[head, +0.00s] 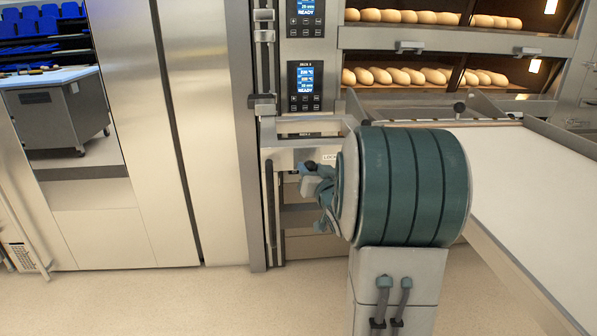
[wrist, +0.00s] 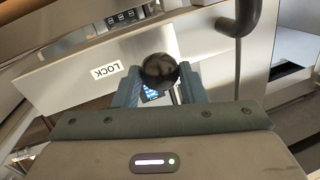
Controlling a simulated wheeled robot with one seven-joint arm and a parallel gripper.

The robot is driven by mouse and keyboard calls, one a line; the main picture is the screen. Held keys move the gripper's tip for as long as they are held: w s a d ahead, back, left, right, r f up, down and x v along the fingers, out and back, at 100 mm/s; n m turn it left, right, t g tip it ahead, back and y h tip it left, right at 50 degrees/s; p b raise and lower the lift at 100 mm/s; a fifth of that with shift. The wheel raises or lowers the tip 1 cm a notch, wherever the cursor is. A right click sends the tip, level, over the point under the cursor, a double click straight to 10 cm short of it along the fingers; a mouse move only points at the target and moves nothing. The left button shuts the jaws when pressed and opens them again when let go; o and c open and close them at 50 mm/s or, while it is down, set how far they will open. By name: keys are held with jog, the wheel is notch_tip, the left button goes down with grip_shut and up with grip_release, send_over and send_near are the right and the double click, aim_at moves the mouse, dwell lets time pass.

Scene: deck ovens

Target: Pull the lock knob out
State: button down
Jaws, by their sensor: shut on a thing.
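The lock knob (wrist: 159,70) is a dark round ball, seen in the wrist view between the two teal fingers of my gripper (wrist: 160,88). The fingers are shut on it, one on each side. A white label reading LOCK (wrist: 106,71) is on the pale metal panel beside the knob. In the head view my gripper (head: 310,172) is at the panel left of my large teal-banded arm link, which hides part of it. A small dark tip, likely the knob, shows there beside the LOCK label (head: 329,157). How far the knob stands out cannot be told.
Oven decks with bread loaves (head: 400,76) are at the upper right, above a long white loader surface (head: 530,170). A control display (head: 305,80) is above the panel. A dark curved handle (wrist: 240,18) is near the gripper. The floor (head: 190,300) in front is clear.

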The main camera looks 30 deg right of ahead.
jog(key=shift+f, duration=0.15)
jog(key=c, duration=0.9)
grip_release()
jog(key=shift+s+a, duration=0.1)
jog(key=shift+s, duration=0.05)
jog(key=shift+s, duration=0.1)
jog(key=s+a, duration=0.2)
jog(key=s, duration=1.1)
jog(key=shift+s, duration=0.25)
jog(key=shift+a+r, duration=0.1)
jog(key=shift+r, duration=0.1)
jog(key=s+a+r+n+g+y+p, duration=0.1)
jog(key=s+a+r+n+g+p, duration=0.1)
jog(key=s+a+g+p, duration=0.5)
jog(key=s+a+r+n+g+y+p, duration=0.1)
jog(key=s+a+r+n+g+p, duration=0.1)
jog(key=s+a+g+p, duration=0.6)
jog(key=a+r, duration=0.1)
jog(key=a, duration=0.4)
jog(key=shift+s+a+r+y, duration=0.2)
jog(key=shift+r+y, duration=0.05)
jog(key=shift+y, duration=0.15)
